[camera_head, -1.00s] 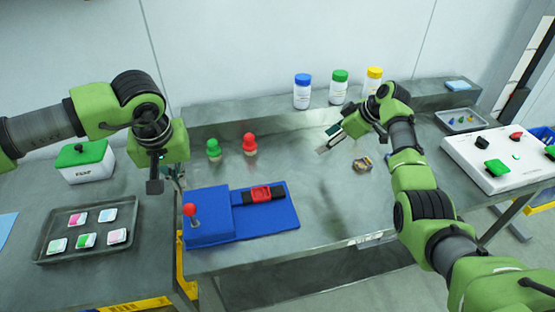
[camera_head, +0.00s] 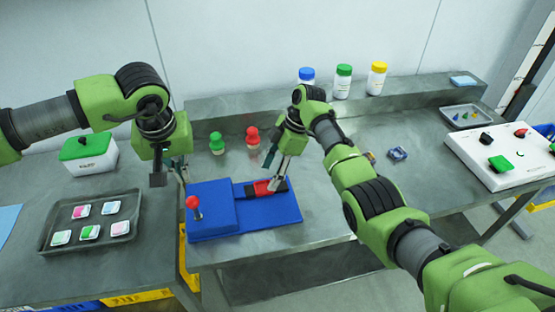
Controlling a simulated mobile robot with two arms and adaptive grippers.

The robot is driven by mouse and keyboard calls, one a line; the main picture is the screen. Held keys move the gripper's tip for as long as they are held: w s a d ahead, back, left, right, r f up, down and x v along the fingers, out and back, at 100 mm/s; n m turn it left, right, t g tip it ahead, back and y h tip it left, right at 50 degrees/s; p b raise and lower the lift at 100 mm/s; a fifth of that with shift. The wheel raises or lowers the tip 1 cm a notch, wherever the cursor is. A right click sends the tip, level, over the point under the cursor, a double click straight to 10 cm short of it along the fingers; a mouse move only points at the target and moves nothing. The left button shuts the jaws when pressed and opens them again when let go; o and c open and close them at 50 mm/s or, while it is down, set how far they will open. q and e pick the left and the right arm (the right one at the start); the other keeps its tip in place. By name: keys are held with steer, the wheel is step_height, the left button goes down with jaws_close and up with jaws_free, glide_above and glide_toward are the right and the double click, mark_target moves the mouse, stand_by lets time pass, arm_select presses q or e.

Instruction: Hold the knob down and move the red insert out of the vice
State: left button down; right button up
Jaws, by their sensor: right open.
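The blue vice (camera_head: 270,215) sits near the front edge of the middle table. Its red knob (camera_head: 193,202) stands up on a stalk at the left end, with nothing touching it. The red insert (camera_head: 262,187) lies between dark jaws on the right part of the vice. My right gripper (camera_head: 272,178) is open and points down at the insert; its fingers partly cover the insert, and I cannot tell whether they touch it. My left gripper (camera_head: 170,176) hangs above and left of the knob, apart from it, with its fingers looking spread and empty.
Green (camera_head: 217,143) and red (camera_head: 252,137) knobbed pieces stand behind the vice. Blue-, green- and yellow-capped bottles (camera_head: 343,82) stand on the back ledge. A tray of cards (camera_head: 130,233) and a green-lidded box (camera_head: 88,155) are at left. A white button panel (camera_head: 500,155) is at right.

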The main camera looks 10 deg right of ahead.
mark_target(263, 188)
steer(key=shift+x, duration=2.4)
steer(key=c, duration=1.2)
